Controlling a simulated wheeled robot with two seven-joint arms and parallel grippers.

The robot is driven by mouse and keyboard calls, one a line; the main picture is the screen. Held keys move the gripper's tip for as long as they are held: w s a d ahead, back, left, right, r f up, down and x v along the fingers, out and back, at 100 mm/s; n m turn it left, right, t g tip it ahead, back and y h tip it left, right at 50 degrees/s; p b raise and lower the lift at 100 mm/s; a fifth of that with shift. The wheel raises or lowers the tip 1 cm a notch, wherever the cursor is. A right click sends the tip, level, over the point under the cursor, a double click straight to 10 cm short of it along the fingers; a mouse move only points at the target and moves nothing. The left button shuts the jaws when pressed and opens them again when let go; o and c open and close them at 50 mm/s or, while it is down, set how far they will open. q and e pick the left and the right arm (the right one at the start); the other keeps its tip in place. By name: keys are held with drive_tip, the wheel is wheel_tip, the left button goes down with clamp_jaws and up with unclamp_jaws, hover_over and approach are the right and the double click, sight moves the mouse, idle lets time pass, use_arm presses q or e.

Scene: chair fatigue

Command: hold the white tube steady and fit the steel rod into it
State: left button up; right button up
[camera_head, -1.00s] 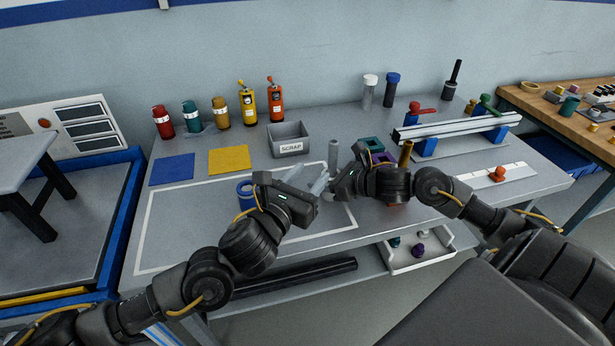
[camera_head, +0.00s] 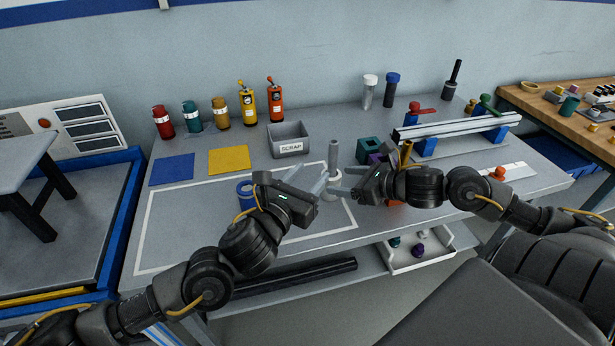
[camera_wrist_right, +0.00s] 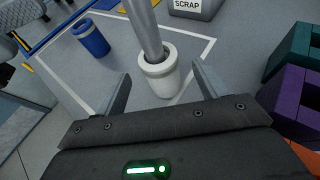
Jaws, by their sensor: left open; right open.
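The steel rod (camera_head: 333,154) stands roughly upright with its lower end inside the mouth of the white tube (camera_head: 333,178). In the right wrist view the rod (camera_wrist_right: 144,28) enters the white tube (camera_wrist_right: 158,78), with the rim showing around it. How deep it sits is hidden. My right gripper (camera_head: 337,184) is open just right of the tube, its fingers pointing at it. In the wrist view its fingers (camera_wrist_right: 163,90) are spread and empty, with the tube ahead between them. My left gripper (camera_head: 307,180) is open just left of the tube.
A blue tube (camera_head: 244,190) stands left of my left gripper, inside the white outline. The grey scrap bin (camera_head: 290,140) is behind. Teal (camera_head: 369,148) and purple blocks (camera_wrist_right: 291,97) stand close on the right. A rail fixture (camera_head: 455,127) is further right.

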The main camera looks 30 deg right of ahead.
drive_tip(key=shift+v, duration=2.6)
